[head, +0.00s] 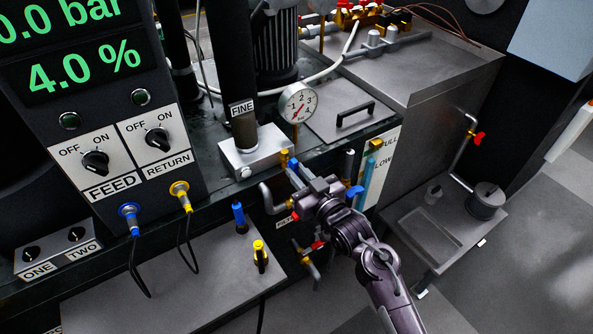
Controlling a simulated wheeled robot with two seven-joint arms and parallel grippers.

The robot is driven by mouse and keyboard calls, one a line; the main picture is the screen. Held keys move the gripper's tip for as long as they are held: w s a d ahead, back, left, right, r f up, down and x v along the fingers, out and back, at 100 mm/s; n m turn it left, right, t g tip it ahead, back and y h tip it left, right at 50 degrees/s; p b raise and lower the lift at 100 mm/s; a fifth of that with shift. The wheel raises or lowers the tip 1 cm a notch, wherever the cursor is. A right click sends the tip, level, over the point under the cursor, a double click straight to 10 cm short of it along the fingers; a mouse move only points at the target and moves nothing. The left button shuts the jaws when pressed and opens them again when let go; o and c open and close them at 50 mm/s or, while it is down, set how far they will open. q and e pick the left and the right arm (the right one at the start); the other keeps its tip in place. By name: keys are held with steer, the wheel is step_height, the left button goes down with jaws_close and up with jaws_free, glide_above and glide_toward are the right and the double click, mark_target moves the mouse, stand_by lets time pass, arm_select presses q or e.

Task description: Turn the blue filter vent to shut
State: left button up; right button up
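A small blue handle (354,191) shows just right of my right gripper's body, below the gauge panel; I take it for the blue filter vent. My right gripper (292,172) reaches up and left from the lower right, its tips near brass fittings (284,158) under the bench edge. The blue handle is beside the gripper's body, not visibly between the fingers. The fingers are small and dark, so their opening is unclear. The arm hides part of the piping behind it. A partly covered label (285,222) is left of the wrist. My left gripper is not in view.
A red-handled valve (318,245) sits close below the wrist. A pressure gauge (298,104) stands above the gripper. A blue connector (239,217) and a yellow one (260,256) stand on the lower shelf (170,285). Open floor (500,290) lies at right.

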jaws_close()
steer(key=shift+r+m+p, duration=0.1)
steer(key=shift+m+p, duration=0.2)
steer(key=shift+p, duration=0.05)
steer(key=m+p, duration=0.2)
steer(key=m, duration=0.1)
steer(key=shift+p, duration=0.3)
steer(key=shift+m, duration=0.5)
